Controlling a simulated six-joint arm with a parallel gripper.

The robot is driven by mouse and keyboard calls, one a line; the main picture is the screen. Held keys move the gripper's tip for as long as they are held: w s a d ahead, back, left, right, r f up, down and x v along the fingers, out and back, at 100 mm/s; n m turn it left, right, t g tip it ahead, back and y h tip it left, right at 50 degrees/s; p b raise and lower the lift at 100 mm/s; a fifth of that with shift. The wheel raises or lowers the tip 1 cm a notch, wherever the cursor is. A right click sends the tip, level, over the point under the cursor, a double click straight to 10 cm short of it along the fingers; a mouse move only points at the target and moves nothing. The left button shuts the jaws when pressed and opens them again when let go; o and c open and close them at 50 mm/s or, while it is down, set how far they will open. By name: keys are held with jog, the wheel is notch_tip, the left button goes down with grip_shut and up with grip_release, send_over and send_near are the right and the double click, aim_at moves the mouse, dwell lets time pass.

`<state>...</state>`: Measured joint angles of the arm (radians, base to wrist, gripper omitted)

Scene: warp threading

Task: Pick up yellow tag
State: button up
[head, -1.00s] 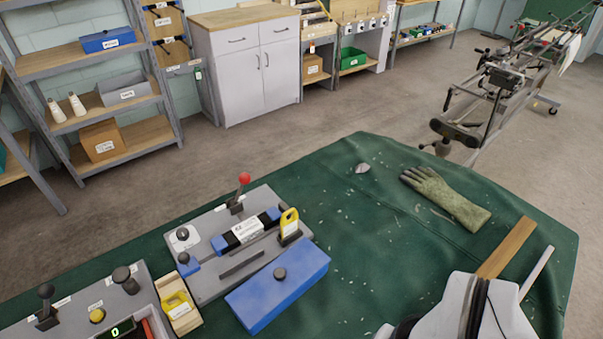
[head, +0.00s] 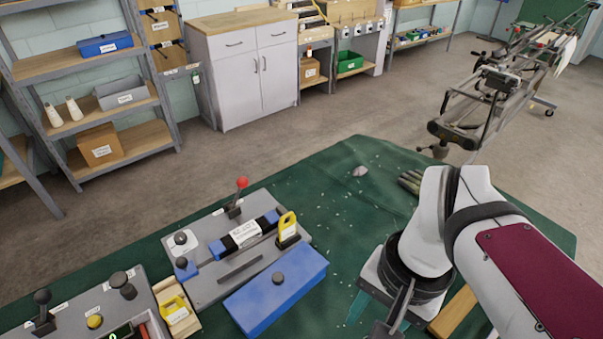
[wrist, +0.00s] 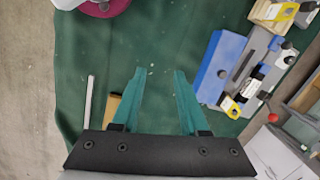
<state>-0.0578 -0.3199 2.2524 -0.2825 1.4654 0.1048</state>
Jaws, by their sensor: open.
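One yellow tag (head: 287,225) stands upright in a dark holder on the grey fixture plate (head: 205,285), and it also shows in the wrist view (wrist: 230,106). Another yellow tag (head: 175,305) lies in a small wooden tray (head: 190,322) left of the plate, and shows at the top right of the wrist view (wrist: 284,12). My gripper (wrist: 159,70) has its two teal fingers spread, with only green cloth between them. It is over the right part of the table, apart from both tags. In the head view its fingers are partly hidden by my arm.
A blue box (head: 275,292) with a dark knob lies between the upright tag and my gripper. A red-knobbed lever (head: 241,184) rises behind the plate. A control box (head: 80,305) stands at left. My arm covers most of a glove (head: 410,181).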

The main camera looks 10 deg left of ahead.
jog(key=w+a+r+m+h, duration=0.1)
jog(key=w+a+r, duration=0.15)
jog(key=w, duration=0.55)
jog(key=w+a+r, duration=0.1)
jog(key=w+a, duration=0.2)
jog(key=w, duration=0.5)
jog(key=m, duration=0.2)
send_over(288, 229)
notch_tip(288, 229, down, 8)
jog(key=shift+h, duration=0.3)
jog(key=f, duration=1.4)
jog(key=shift+s+a+f, duration=0.1)
jog(key=shift+a+f, duration=0.25)
jog(key=shift+f, duration=0.05)
grip_shut()
